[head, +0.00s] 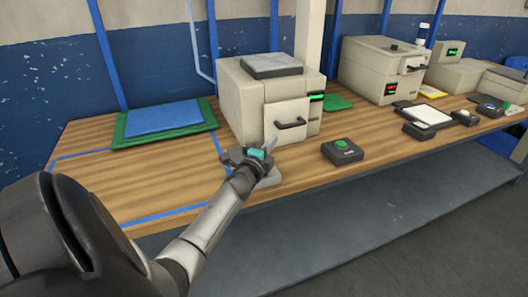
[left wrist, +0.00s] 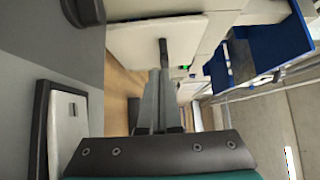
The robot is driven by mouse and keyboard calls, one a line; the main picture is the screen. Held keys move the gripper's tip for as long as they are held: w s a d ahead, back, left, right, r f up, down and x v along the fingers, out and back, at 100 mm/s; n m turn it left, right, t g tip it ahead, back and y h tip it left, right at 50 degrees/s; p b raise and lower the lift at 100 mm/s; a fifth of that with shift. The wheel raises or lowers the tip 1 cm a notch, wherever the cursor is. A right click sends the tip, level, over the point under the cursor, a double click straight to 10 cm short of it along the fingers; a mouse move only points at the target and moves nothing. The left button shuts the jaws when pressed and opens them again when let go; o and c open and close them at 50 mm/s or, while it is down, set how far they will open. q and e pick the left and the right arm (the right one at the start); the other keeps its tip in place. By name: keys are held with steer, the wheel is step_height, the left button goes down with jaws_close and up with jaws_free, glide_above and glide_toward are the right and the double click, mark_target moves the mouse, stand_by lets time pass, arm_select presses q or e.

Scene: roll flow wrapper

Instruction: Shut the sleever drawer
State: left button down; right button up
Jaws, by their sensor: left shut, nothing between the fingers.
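The nearest beige machine (head: 243,105) stands on the wooden bench with a grey pad on top. Its drawer front (head: 283,112) is a pale panel with a dark bar handle (head: 290,124). The panel seems to stand out from the body; how far is hard to tell. My left gripper (head: 269,146) is shut and empty, low in front of the panel near its lower left corner. In the left wrist view the fingers (left wrist: 155,100) point toward the drawer front (left wrist: 140,42) and its handle (left wrist: 164,52). Contact cannot be told. My right gripper is not in view.
A black box with a green button (head: 342,151) sits right of the gripper. A grey device (head: 268,181) lies under my wrist. A blue and green mat stack (head: 165,119) lies left. Another beige machine (head: 375,68) stands farther right. The bench's front left is clear.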

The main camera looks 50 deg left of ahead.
arm_select(q)
steer(key=v, duration=0.4)
steer(key=p+v, duration=0.1)
steer(key=v, duration=0.1)
steer(key=shift+a+f, duration=0.25)
steer(key=shift+a, duration=0.05)
steer(key=shift+v, duration=0.8)
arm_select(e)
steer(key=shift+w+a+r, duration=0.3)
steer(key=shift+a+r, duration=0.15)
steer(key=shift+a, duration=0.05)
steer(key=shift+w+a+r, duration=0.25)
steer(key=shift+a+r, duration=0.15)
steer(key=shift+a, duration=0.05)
